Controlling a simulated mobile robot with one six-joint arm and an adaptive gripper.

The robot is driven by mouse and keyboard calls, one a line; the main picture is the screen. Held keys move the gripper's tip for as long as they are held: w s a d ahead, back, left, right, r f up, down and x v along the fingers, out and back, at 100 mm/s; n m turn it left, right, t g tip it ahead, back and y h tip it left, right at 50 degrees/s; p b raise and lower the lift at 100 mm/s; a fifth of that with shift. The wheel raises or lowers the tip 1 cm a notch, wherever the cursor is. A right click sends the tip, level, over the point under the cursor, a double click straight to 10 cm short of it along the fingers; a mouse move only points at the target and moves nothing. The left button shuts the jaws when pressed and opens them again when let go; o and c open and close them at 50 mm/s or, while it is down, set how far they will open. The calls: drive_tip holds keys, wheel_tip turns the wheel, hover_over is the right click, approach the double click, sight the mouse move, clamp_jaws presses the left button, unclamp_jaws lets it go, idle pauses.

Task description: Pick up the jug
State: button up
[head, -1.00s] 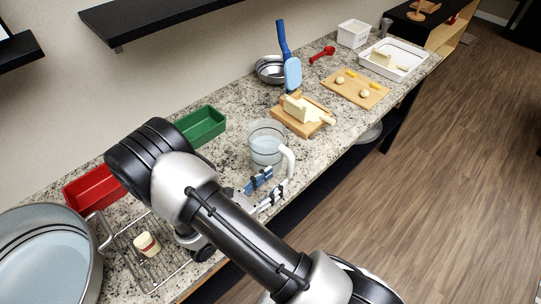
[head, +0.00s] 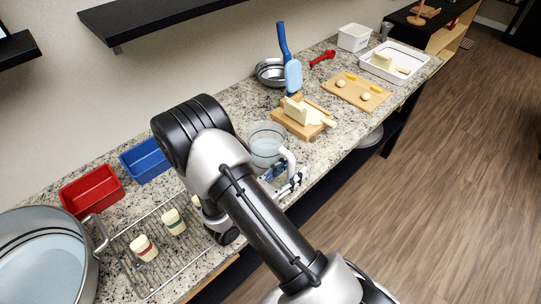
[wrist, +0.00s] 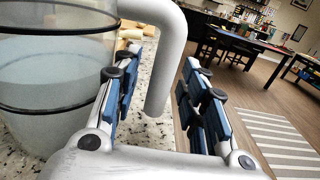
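The jug (head: 265,146) is a clear vessel with dark bands and a thick white handle. It stands upright on the speckled counter, its handle (head: 290,163) facing the front edge. My gripper (head: 284,180) is low at the handle. In the wrist view the jug (wrist: 50,85) fills the left side, and the handle (wrist: 166,50) hangs down between the two blue-padded fingers of my gripper (wrist: 160,90). The fingers are open, with gaps to the handle visible on both sides. The left finger is between the jug's body and the handle.
A cutting board (head: 303,122) with a pale block lies behind the jug. A red bin (head: 91,191), a blue bin (head: 145,160), a wire rack (head: 160,240) with small jars and a large pot (head: 42,262) are at left. The counter's front edge is close to my gripper.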

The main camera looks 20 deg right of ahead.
clamp_jaws()
idle(0.8)
